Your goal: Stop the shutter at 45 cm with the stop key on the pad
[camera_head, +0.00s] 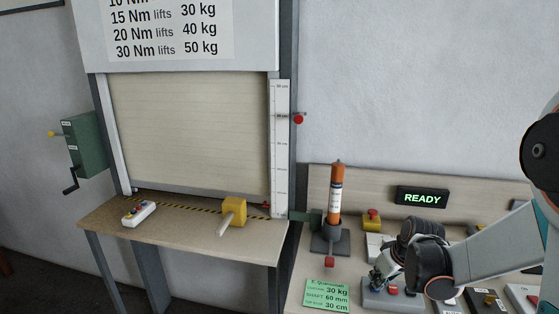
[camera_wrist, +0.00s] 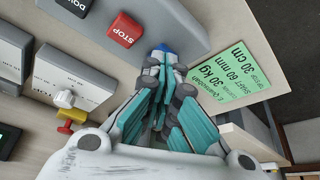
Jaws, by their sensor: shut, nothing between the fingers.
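The cream shutter (camera_head: 188,130) fills its frame, with its lower edge close to the striped sill. A white cm scale (camera_head: 280,150) stands on its right, with a red pointer (camera_head: 265,205) near the bottom. The grey key pad (camera_head: 410,303) lies on the right bench. In the wrist view, its red STOP key (camera_wrist: 124,30) is uncovered, and a blue key (camera_wrist: 165,48) shows at my fingertips. My gripper (camera_head: 376,279) is shut and empty over the pad; it also shows in the wrist view (camera_wrist: 168,60). I cannot tell whether it touches the blue key.
A green card (camera_head: 327,296) reads 30 kg, 60 mm, 30 cm. A display (camera_head: 422,197) reads READY. An orange tube motor (camera_head: 336,190) stands left of the pad. A red knob (camera_head: 298,119) sits beside the scale near 40 cm. A yellow mallet (camera_head: 233,212) lies on the left table.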

